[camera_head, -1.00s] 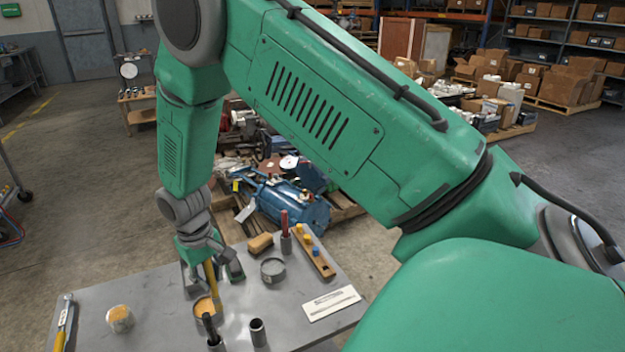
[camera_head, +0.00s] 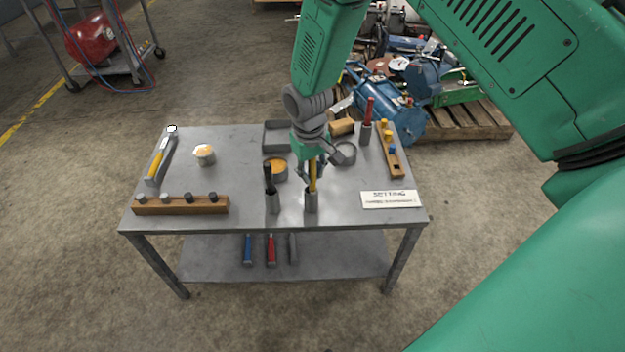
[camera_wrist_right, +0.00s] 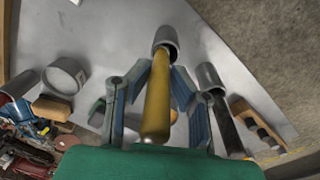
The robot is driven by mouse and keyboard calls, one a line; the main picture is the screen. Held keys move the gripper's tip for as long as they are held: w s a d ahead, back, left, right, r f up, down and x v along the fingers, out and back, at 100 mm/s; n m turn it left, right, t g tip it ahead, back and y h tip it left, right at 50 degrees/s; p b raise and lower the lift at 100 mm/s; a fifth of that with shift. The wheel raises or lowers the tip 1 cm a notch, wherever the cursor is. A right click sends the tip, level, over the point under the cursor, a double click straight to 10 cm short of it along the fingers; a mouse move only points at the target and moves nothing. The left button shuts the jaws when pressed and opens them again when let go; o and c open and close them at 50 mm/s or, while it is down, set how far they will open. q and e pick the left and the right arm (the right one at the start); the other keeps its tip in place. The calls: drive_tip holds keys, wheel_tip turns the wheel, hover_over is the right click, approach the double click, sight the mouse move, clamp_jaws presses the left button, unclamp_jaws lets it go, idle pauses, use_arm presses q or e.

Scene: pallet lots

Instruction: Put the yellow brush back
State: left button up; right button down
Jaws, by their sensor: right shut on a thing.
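The yellow brush (camera_head: 313,180) is upright in my right gripper (camera_head: 311,165), and its yellow handle (camera_wrist_right: 157,100) runs between the two fingers in the wrist view. Its lower end is at the mouth of a grey cup (camera_head: 311,203) near the table's front edge. In the wrist view the far end of the handle meets the rim of that cup (camera_wrist_right: 166,36) and looks inside it; how deep is hidden. My left gripper is not in view.
A black-handled brush in a cup (camera_head: 272,200) stands close left, with an orange paint tin (camera_head: 275,178) behind. A red-handled brush (camera_head: 369,110) stands back right. A white sign (camera_head: 390,199) lies right.

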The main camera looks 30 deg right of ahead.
wheel_tip(320, 180, down, 2)
drive_tip(key=shift+d, duration=0.1)
drive_tip(key=shift+f, duration=0.15)
drive_tip(key=shift+a, duration=0.5)
drive_tip(key=c, duration=1.4)
unclamp_jaws()
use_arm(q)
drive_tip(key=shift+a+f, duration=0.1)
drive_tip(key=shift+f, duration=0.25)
use_arm(e)
drive_tip(key=shift+d, duration=0.3)
